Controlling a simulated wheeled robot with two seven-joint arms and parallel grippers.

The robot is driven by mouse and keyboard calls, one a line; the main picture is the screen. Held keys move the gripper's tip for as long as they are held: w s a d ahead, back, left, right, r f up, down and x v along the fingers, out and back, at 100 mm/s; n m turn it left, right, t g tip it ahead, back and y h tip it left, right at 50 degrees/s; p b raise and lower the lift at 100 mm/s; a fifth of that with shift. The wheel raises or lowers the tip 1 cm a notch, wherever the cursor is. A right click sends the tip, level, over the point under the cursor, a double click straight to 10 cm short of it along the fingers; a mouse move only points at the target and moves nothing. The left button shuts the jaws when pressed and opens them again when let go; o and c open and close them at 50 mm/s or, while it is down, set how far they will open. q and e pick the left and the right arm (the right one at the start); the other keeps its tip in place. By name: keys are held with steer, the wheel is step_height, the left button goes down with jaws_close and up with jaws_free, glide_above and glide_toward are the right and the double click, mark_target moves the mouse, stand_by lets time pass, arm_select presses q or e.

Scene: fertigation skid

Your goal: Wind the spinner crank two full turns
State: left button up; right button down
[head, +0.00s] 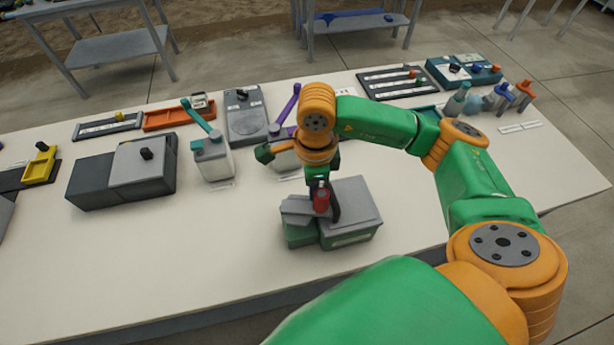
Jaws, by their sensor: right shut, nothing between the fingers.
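A grey-topped box with a green front (352,222) stands near the front middle of the table. An upright red knob (321,201) shows on its top and looks like the handle of the spinner crank. The crank arm under it is hidden or too small to make out. My right gripper (328,203) comes down from above, right at the knob, with a dark finger on the knob's right side. It is shut with nothing between its fingers. Whether it touches the knob I cannot tell. My left gripper is out of view.
A dark grey unit (105,184) is farther left. The table front (200,265) left of the box is clear.

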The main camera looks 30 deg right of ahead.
mark_target(316, 214)
steer(key=shift+s+d, duration=0.1)
steer(key=shift+s+a, duration=0.25)
steer(key=shift+s, duration=0.75)
steer(key=shift+a, duration=0.1)
steer(key=shift+s+a, duration=0.55)
steer(key=shift+s, duration=0.3)
steer(key=shift+s+a, duration=0.2)
steer(key=shift+a, duration=0.3)
steer(key=shift+s+a, duration=0.15)
steer(key=shift+a, duration=0.35)
